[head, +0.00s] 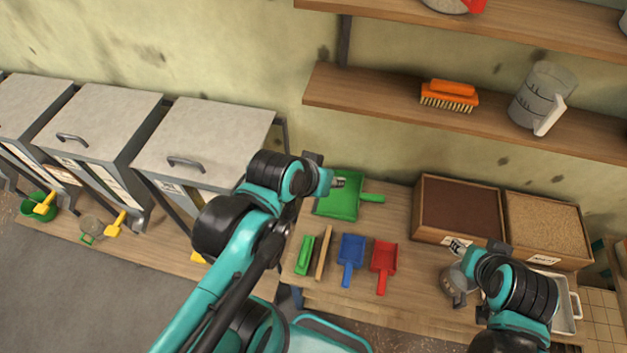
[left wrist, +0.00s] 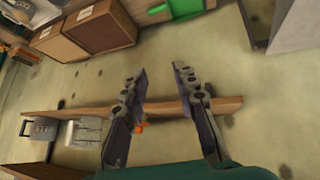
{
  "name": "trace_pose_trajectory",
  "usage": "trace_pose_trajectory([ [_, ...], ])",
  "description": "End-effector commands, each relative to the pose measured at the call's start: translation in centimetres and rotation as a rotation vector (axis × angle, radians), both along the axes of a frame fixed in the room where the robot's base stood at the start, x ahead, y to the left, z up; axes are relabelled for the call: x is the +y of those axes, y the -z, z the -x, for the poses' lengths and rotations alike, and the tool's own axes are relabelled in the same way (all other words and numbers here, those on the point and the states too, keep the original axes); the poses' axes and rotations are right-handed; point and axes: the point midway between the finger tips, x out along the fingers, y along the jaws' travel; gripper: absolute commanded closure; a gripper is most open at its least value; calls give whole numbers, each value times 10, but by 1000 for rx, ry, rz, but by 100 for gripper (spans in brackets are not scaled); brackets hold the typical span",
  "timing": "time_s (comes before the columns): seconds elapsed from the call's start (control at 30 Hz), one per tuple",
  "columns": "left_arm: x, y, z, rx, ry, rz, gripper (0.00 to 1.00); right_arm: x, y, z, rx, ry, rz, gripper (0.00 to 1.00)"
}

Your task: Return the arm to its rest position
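My left arm reaches up from the bottom of the head view, and its gripper (head: 326,172) is above the back of the bench, beside the green dustpan (head: 341,198). In the left wrist view the two fingers of my left gripper (left wrist: 159,72) stand apart with nothing between their tips. My right arm is at the lower right, over the bench; its gripper (head: 497,250) is small and partly hidden by its own wrist. A metal jug (head: 453,282) stands close beside it. I cannot tell whether the right fingers are open or touch anything.
A wooden shelf (head: 390,110) with an orange brush (head: 449,96) and a measuring jug (head: 540,97) is on the wall. The bench holds blue (head: 351,250) and red (head: 384,256) scoops and two filled boxes (head: 457,207). Lidded bins (head: 205,140) stand at left.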

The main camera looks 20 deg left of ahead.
Motion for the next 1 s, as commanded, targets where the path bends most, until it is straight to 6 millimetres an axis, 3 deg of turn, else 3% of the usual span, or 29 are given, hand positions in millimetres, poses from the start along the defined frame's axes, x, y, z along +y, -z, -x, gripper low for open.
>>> trace_pose_trajectory([
  [0.13,22,26,19,19,7,-126,71,0,0,0,0,0,0,60],
  [0.6,27,37,21,23,8,-150,71,0,7,0,0,0,0,60],
  [0.77,27,64,21,23,8,-149,71,0,35,0,0,0,0,60],
  [1.0,27,134,21,22,7,-149,71,0,105,0,0,0,0,60],
])
